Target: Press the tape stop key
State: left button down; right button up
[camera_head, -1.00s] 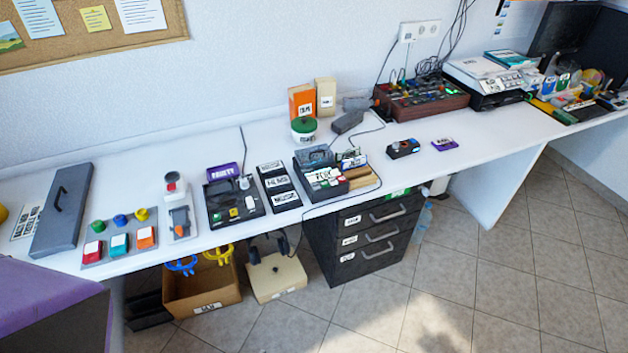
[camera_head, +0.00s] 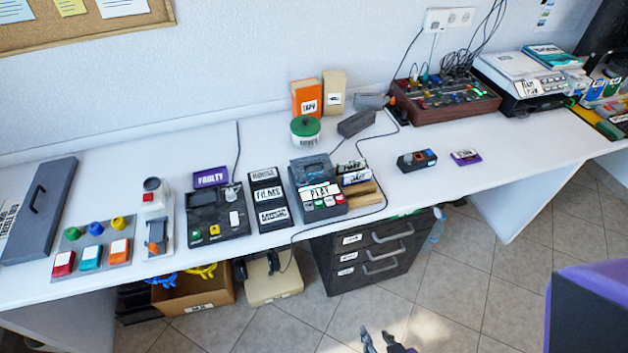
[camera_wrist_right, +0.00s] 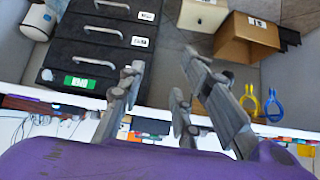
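A dark tape player (camera_head: 318,172) labelled PLAY stands on the white desk, near its front edge and right of the desk's middle left part. A row of small coloured keys (camera_head: 324,202) runs along its front; the stop key's own marking is too small to read. My right gripper (camera_head: 377,340) shows at the bottom of the head view, low in front of the desk and well apart from the player. In the right wrist view my right gripper (camera_wrist_right: 160,85) has its fingers spread with nothing between them. My left gripper is not in view.
A row of black labelled cases (camera_head: 269,200) and a dark device with coloured buttons (camera_head: 218,215) stand left of the player. A small box on a wooden block (camera_head: 358,190) stands right. A black drawer unit (camera_head: 368,255) is under the desk. A cable hangs along the front edge.

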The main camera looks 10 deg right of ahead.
aim_at(328, 201)
jog(key=i+l, duration=0.25)
jog(key=i+l+u, duration=0.1)
jog(key=i+l, duration=0.15)
jog(key=l, duration=0.15)
jog(key=i+l, duration=0.2)
jog(key=l, duration=0.2)
jog(key=j+u, duration=0.05)
